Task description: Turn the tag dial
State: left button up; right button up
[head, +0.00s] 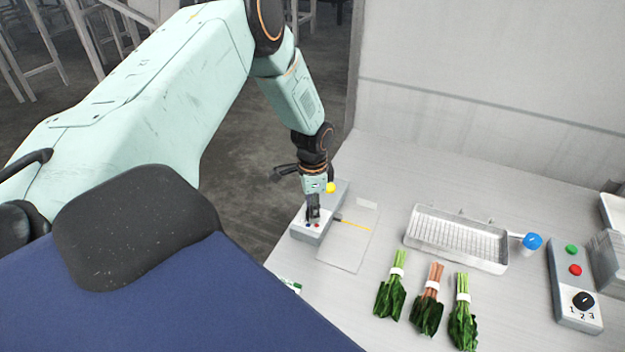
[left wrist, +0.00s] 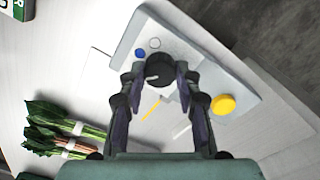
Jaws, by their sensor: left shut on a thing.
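A grey control box (head: 304,232) stands at the left end of the steel counter, under my left gripper (head: 313,216). In the left wrist view, the box (left wrist: 205,62) carries a black dial (left wrist: 158,67) with a light pointer mark. My left gripper (left wrist: 158,78) is shut on this dial, one finger on each side. A blue dot (left wrist: 140,54) and a pale ring (left wrist: 154,43) lie beside the dial. A yellow button (left wrist: 222,104) is on the same box; it also shows in the head view (head: 331,188). My right gripper is out of view.
A pale board (head: 345,252) with a yellow strip lies beside the box. Bundles of greens (head: 391,290) lie at the front. A wire-bottomed tray (head: 450,252) is behind them. Another box (head: 565,262) at right has green and red buttons and a numbered dial.

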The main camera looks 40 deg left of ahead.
pick_arm(q)
jog(key=o, duration=1.1)
jog(key=shift+o, duration=0.2)
notch_tip(320, 180, up, 12)
dwell(0.5)
